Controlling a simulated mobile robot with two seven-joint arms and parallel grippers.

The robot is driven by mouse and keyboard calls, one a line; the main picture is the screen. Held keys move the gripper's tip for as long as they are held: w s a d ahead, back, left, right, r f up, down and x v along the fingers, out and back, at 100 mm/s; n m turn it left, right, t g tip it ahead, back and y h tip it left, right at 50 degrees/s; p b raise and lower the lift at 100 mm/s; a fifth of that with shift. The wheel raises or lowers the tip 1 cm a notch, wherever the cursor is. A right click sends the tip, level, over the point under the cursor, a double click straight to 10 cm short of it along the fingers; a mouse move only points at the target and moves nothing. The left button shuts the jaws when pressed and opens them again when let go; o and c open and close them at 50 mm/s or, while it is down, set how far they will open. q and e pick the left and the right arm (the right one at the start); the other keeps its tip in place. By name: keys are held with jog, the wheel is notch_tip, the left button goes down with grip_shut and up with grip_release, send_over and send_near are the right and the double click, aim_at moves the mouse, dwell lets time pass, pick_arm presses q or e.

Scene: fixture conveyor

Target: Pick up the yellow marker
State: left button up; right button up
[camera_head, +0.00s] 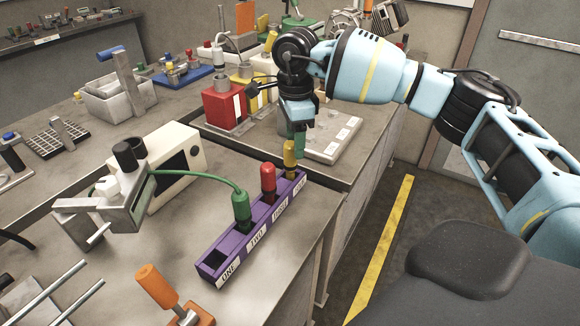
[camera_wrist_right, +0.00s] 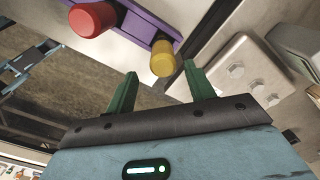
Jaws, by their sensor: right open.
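The yellow marker (camera_head: 290,154) stands upright in the slot labelled FOUR at the far end of a purple rack (camera_head: 215,266). My right gripper (camera_head: 299,147) is close above and beside it, with green fingers pointing down. In the right wrist view the marker (camera_wrist_right: 163,58) shows just beyond the open, empty fingers (camera_wrist_right: 160,84), roughly between their tips. I see no contact. My left gripper is not in view.
A red piece (camera_head: 267,180) stands in slot THREE and a green one (camera_head: 241,206) with a cable in slot TWO. Slot ONE looks empty. A grey plate (camera_head: 330,140) and a red box (camera_head: 224,104) lie beyond the rack. A cream device (camera_head: 172,160) stands left.

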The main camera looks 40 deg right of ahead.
aim_at(290, 155)
jog(key=f, duration=0.3)
jog(key=w+f, duration=0.1)
jog(key=shift+a+f, duration=0.3)
jog(key=shift+f, duration=0.05)
jog(key=shift+s+f, duration=0.1)
jog(key=shift+f, duration=0.15)
jog(key=shift+c, duration=0.2)
grip_shut()
